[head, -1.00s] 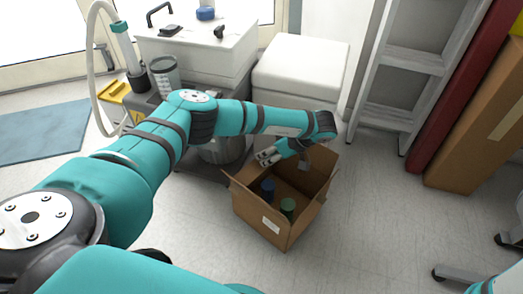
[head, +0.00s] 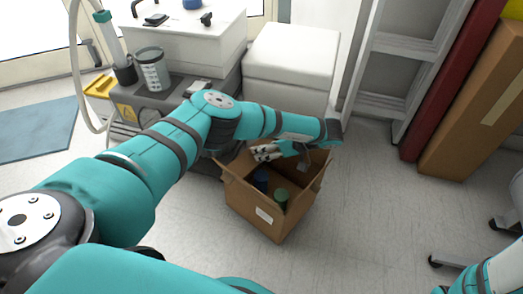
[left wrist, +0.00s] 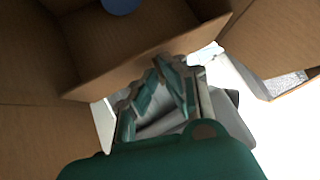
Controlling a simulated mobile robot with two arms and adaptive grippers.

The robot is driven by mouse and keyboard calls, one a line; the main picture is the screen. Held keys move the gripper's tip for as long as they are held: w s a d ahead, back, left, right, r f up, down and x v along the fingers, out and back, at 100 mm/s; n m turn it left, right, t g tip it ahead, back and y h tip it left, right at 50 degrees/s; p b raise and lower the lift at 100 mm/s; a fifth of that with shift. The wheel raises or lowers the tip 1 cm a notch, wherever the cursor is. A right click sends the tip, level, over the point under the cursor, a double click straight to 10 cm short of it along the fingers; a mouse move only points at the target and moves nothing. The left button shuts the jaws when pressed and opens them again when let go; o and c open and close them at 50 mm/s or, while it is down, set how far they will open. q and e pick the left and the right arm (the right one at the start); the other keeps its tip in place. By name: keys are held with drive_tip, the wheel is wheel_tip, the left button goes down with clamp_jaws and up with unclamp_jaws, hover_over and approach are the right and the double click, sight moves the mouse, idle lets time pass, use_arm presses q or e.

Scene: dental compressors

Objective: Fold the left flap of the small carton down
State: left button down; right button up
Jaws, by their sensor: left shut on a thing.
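The small carton (head: 252,212) stands open on the floor, with a blue-topped bottle (head: 261,182) and a green-topped bottle (head: 281,198) inside. Its left flap (head: 229,170) sticks up and outward at the left rim. A flap also stands at the right side (head: 321,172). My left gripper (head: 262,152) is at the carton's back-left rim, its pale fingers pointing left. In the left wrist view the fingers (left wrist: 168,78) are close together against the cardboard edge, below the inner wall (left wrist: 125,45); the exact contact is partly hidden. My right gripper is out of view.
A grey wheeled cart (head: 178,97) with a white unit (head: 188,42) and a white box (head: 291,62) stand behind the carton.

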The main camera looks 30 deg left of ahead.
use_arm(q)
drive_tip(key=c, duration=1.5)
unclamp_jaws()
drive_tip(key=shift+d+f, duration=0.1)
drive_tip(key=shift+f, duration=0.2)
drive_tip(key=shift+r, duration=0.15)
drive_tip(key=v, duration=1.2)
drive_tip(key=shift+w, duration=0.1)
